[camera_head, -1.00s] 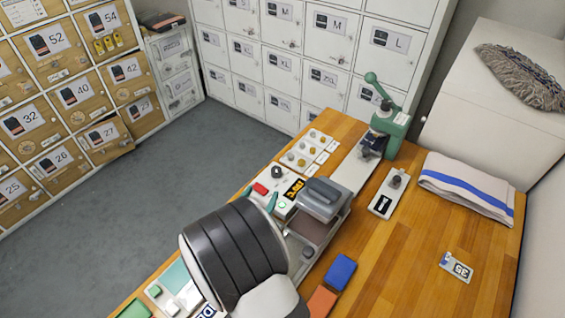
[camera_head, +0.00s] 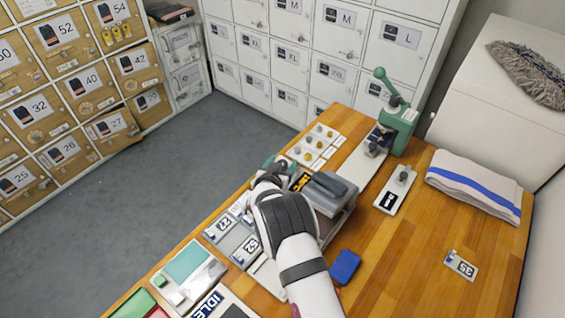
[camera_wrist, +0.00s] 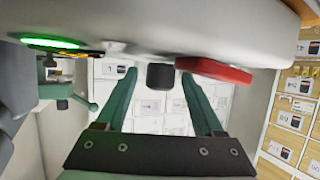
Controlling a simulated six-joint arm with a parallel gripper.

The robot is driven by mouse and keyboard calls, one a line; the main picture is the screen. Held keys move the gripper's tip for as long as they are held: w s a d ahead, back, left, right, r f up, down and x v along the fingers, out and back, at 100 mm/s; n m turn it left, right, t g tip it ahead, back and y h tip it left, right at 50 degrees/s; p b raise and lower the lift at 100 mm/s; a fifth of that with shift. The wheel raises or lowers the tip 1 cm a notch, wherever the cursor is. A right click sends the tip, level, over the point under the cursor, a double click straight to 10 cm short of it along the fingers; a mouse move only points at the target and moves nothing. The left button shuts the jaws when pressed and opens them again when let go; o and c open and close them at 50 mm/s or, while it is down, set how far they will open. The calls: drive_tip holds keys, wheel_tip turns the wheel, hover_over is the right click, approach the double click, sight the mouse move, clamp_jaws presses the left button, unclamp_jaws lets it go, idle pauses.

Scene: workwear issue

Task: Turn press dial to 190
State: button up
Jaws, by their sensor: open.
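The press (camera_head: 330,190) is a grey box-like machine on the wooden bench. Its control panel is mostly hidden by my arm in the head view; part of the orange-lit display (camera_head: 301,182) shows, but its number is unreadable. In the wrist view the black dial (camera_wrist: 160,77) sticks out from the pale panel. My gripper (camera_wrist: 159,72) is open, with one green finger on each side of the dial and a gap visible on both sides. In the head view my gripper (camera_head: 270,163) is at the panel's far end.
A red switch (camera_wrist: 213,70) and a lit green button (camera_wrist: 50,42) are close beside my fingers. A green hand press (camera_head: 398,125) stands behind. A blue block (camera_head: 344,266) and folded towel (camera_head: 472,187) lie on the bench, whose right side has free room.

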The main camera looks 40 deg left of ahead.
clamp_jaws()
drive_tip(key=shift+n+y, duration=0.5)
drive_tip(key=shift+y, duration=0.1)
unclamp_jaws()
drive_tip(key=v, duration=1.5)
drive_tip(key=shift+s+d+r, duration=0.2)
drive_tip(key=shift+r, duration=0.25)
